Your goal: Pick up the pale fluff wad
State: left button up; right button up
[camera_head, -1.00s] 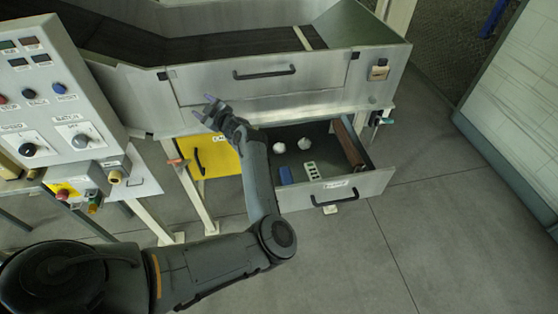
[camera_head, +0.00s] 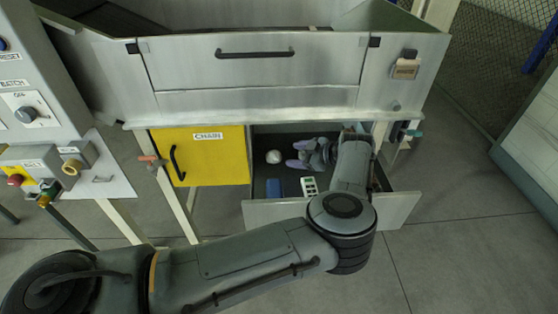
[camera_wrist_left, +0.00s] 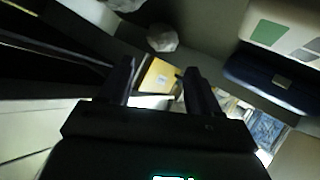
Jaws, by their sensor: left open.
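A pale, rounded lump (camera_head: 273,157) lies in the open drawer, near its back left. In the left wrist view a whitish, uneven lump (camera_wrist_left: 162,38) lies just beyond my fingertips, and another pale shape (camera_wrist_left: 125,4) is cut off by the top edge. I cannot tell which of these is the fluff wad. My left gripper (camera_head: 297,153) is inside the drawer, open and empty, its purple-tipped fingers pointing left toward the pale lump, apart from it. In the left wrist view my gripper (camera_wrist_left: 157,72) has its fingers spread. My arm hides the drawer's right part.
A blue block (camera_head: 274,188) and a white-and-green item (camera_head: 309,186) lie near the drawer front (camera_head: 272,212). A yellow "CHAIN" door (camera_head: 215,158) is left of the drawer. The metal machine body (camera_head: 255,75) overhangs the drawer's back.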

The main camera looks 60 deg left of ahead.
aim_at(275, 156)
pick_arm(q)
jog(key=x, duration=0.3)
jog(key=shift+s+a+f, duration=0.15)
jog(key=shift+s+a, duration=0.05)
jog(key=shift+s, duration=0.2)
jog(key=shift+a+f+b, duration=0.25)
jog(key=shift+a+b, duration=0.05)
jog(key=shift+a, duration=0.05)
jog(key=b+x, duration=0.1)
jog(key=x, duration=0.3)
jog(key=shift+s+d+f, duration=0.15)
jog(key=shift+s, duration=0.05)
jog(key=shift+s+a+f, duration=0.1)
jog(key=shift+a, duration=0.2)
pick_arm(e)
notch_tip(275, 156, down, 2)
jog(key=shift+s+f, duration=0.1)
jog(key=shift+s, duration=0.05)
pick_arm(q)
jog(key=c, duration=0.8)
